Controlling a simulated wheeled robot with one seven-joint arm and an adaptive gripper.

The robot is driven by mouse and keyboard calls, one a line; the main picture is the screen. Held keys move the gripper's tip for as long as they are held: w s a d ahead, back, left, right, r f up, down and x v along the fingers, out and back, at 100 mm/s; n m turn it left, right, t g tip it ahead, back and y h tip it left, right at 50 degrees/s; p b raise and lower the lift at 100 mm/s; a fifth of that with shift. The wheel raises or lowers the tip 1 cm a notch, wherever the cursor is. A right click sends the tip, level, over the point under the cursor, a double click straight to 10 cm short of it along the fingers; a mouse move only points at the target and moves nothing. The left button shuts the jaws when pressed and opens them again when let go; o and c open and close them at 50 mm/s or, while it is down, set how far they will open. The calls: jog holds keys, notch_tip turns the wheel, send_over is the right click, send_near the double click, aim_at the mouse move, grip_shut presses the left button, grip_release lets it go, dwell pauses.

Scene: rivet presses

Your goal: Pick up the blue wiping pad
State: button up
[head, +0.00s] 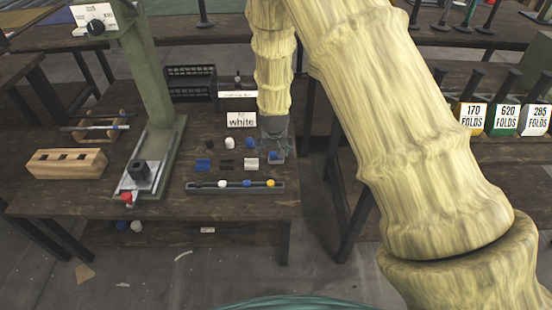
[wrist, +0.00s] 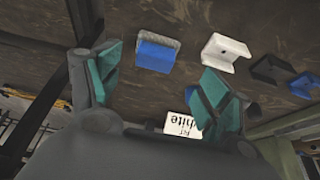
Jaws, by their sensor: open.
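The blue wiping pad (head: 277,158), a blue block with a grey fuzzy face, lies on the brown workbench at the right end of a row of small parts. In the wrist view the pad (wrist: 155,55) shows between and just beyond my fingertips, with clear space on both sides. My gripper (head: 275,149) points down over the pad and partly covers it in the head view. Its two green-padded fingers (wrist: 163,72) are spread and empty. I cannot tell the exact height left between fingertips and pad.
A white bracket (head: 251,164) lies just left of the pad, then a black one (head: 227,165) and a blue one (head: 203,166). A rivet tray (head: 211,187) lies in front. A "white" sign (head: 241,119) stands behind. A green press (head: 152,110) stands left.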

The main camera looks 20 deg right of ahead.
jog(key=shift+d+b+x, duration=0.2)
jog(key=shift+b+x, duration=0.05)
jog(key=shift+x, duration=1.15)
jog(key=shift+d+b+x, duration=0.15)
jog(key=shift+b+x, duration=0.05)
jog(key=shift+x, duration=1.2)
jog(key=shift+s, duration=0.1)
jog(key=shift+c, duration=0.2)
jog(key=c, duration=1.1)
notch_tip(320, 180, up, 10)
jog(key=shift+r+p, duration=0.1)
jog(key=shift+p, duration=0.6)
